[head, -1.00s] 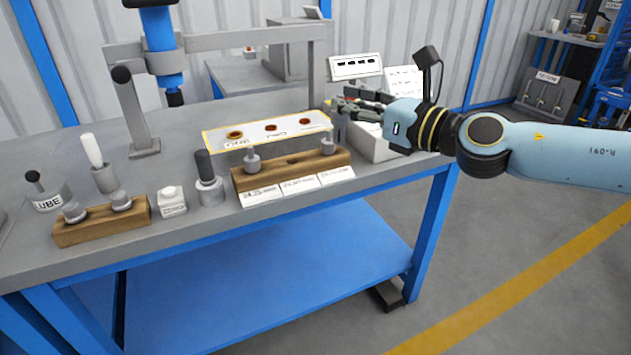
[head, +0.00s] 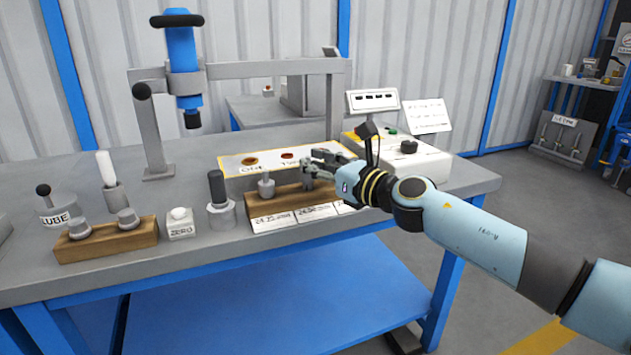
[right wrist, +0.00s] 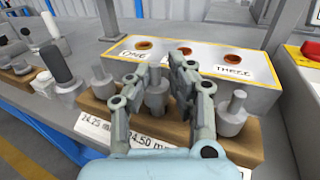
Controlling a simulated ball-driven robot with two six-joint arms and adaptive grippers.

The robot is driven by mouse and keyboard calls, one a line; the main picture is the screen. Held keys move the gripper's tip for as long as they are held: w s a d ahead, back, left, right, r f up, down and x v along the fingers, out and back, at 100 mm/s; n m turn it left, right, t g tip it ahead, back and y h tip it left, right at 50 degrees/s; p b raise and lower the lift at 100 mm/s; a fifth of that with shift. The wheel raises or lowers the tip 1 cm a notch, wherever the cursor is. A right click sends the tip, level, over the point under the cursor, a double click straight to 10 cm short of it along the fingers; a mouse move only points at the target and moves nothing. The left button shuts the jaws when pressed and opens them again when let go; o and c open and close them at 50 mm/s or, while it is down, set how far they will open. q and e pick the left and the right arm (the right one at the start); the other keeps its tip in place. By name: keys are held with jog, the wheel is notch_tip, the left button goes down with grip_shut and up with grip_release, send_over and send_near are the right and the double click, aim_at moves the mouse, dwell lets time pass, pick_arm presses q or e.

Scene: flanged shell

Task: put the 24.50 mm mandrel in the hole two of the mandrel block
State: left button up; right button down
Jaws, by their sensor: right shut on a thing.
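The wooden mandrel block (head: 287,202) stands at the front of the bench, with size labels along its front. In the right wrist view, the label reading 24.50 (right wrist: 145,137) is at its middle. My right gripper (head: 312,168) is over the block's middle, shut on a grey mandrel (right wrist: 155,97) that stands upright at the middle place. I cannot tell whether its base is fully in the hole. Another grey mandrel (right wrist: 103,82) stands on the left of the block, and a third (right wrist: 234,115) on the right. My left gripper is not in view.
Behind the block lies a white panel (right wrist: 190,58) with copper-coloured holes. A blue-bodied press (head: 183,60) stands behind. Left of the block are a black-handled gauge (head: 220,203), a ZERO block (head: 180,226) and a smaller wooden block (head: 100,244). A white control box (head: 425,165) is at right.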

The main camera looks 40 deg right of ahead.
jog(key=shift+f, duration=0.8)
jog(key=shift+r, duration=0.25)
jog(key=shift+f, duration=0.15)
jog(key=c, duration=1.2)
grip_release()
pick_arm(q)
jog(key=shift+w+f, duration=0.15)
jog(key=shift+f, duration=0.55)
